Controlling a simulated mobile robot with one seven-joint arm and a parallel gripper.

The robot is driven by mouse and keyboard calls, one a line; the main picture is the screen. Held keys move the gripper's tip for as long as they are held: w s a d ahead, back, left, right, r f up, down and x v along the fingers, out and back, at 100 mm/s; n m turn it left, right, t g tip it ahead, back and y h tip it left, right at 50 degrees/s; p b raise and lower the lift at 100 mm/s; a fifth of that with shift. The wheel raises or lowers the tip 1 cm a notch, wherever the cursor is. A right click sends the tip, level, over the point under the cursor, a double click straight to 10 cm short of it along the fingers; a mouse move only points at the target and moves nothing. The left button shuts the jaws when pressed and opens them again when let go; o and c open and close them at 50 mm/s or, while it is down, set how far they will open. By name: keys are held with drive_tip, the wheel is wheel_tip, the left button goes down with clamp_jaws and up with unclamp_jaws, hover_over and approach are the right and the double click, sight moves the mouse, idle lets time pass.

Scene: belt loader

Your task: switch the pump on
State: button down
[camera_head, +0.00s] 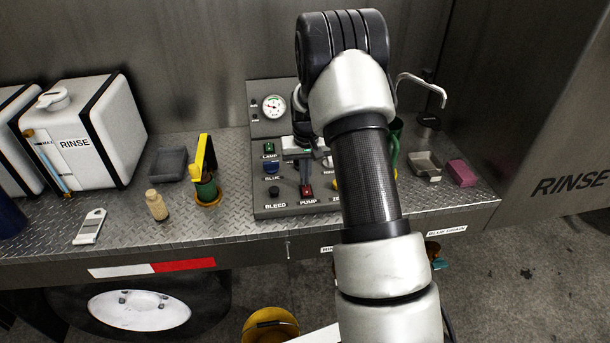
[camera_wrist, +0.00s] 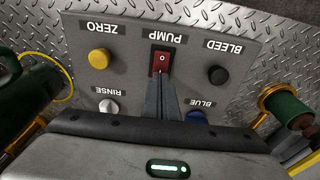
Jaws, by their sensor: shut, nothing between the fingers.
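The pump switch (camera_head: 307,190) is a red rocker above the PUMP label on the grey control panel (camera_head: 285,210). It shows upside down in the wrist view (camera_wrist: 162,63), with a white 0 mark on its face. My gripper (camera_head: 304,182) is shut and empty, pointing down at the panel. Its fingertips (camera_wrist: 161,78) lie right beside the switch's edge in the wrist view. I cannot tell whether they touch it. The fingers hide part of the panel behind the switch.
Close around are the yellow ZERO button (camera_wrist: 99,58), black BLEED knob (camera_wrist: 218,75), silver RINSE knob (camera_wrist: 108,105) and blue BLUE knob (camera_wrist: 197,117). A gauge (camera_head: 274,106) stands behind. A yellow-handled green valve (camera_head: 205,180) is left of the panel. My arm hides the panel's right side.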

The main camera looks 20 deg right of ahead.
drive_tip(key=shift+w+f+b, duration=0.1)
drive_tip(key=shift+f+b, duration=0.3)
drive_tip(key=shift+f, duration=0.05)
drive_tip(key=shift+r, duration=0.2)
drive_tip(key=shift+f, duration=0.1)
drive_tip(key=shift+s+a+r, duration=0.1)
drive_tip(key=shift+s+r, duration=0.15)
drive_tip(key=shift+s, duration=0.5)
wheel_tip(320, 180, up, 14)
drive_tip(key=w+p, duration=0.1)
drive_tip(key=w, duration=0.1)
drive_tip(key=shift+d, duration=0.2)
